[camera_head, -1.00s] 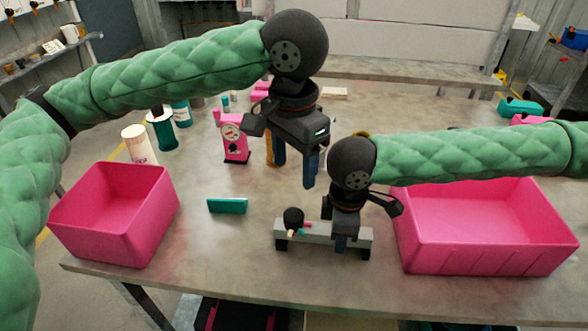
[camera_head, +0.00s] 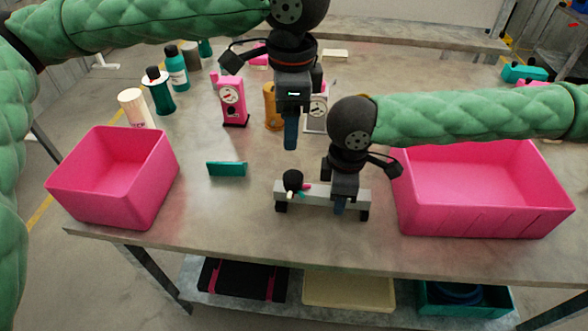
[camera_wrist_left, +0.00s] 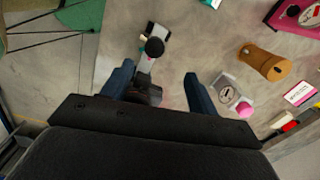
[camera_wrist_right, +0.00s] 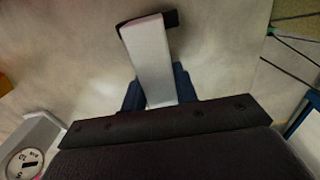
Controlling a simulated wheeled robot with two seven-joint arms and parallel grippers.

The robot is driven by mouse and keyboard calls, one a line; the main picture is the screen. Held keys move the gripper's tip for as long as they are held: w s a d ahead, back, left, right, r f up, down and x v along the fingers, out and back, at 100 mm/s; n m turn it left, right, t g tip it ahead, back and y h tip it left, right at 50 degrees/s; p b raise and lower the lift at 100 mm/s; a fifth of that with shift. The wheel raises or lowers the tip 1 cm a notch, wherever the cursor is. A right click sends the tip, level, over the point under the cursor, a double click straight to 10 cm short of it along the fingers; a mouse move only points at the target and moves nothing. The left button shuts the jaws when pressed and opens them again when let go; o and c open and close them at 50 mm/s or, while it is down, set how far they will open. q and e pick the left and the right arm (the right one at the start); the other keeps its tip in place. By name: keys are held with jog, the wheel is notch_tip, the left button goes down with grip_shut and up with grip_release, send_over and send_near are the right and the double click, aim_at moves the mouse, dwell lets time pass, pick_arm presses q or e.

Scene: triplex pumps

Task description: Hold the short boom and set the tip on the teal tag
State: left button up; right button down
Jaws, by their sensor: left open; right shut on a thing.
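The short boom appears to be the grey bar (camera_head: 315,195) with black feet, at the front middle of the table. A black knob (camera_head: 292,180) with small pink and pale pieces is at its left end. My right gripper (camera_head: 340,203) is shut on the bar right of its middle; the right wrist view shows the bar (camera_wrist_right: 152,62) between the fingers. The teal tag (camera_head: 226,169) is a small upright plate left of the bar, apart from it. My left gripper (camera_head: 291,138) is open and empty above the table, behind the bar; its fingers (camera_wrist_left: 158,88) are spread.
A pink bin (camera_head: 150,195) stands at left and a larger one (camera_head: 480,225) at right, close to my right arm. Behind stand a pink pump (camera_head: 233,102), an orange pump (camera_head: 271,108) and a grey pump (camera_head: 317,112). Bottles (camera_head: 158,92) stand at back left.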

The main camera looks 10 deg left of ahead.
aim_at(294, 176)
pick_arm(q)
jog(key=m, duration=0.5)
jog(key=d+m, duration=0.1)
jog(key=m, duration=0.1)
jog(key=shift+s+f+h, duration=0.15)
jog(key=shift+f+h, duration=0.05)
jog(key=shift+h, duration=0.1)
notch_tip(294, 176, down, 12)
jog(key=shift+r, duration=0.1)
jog(key=shift+c, duration=0.2)
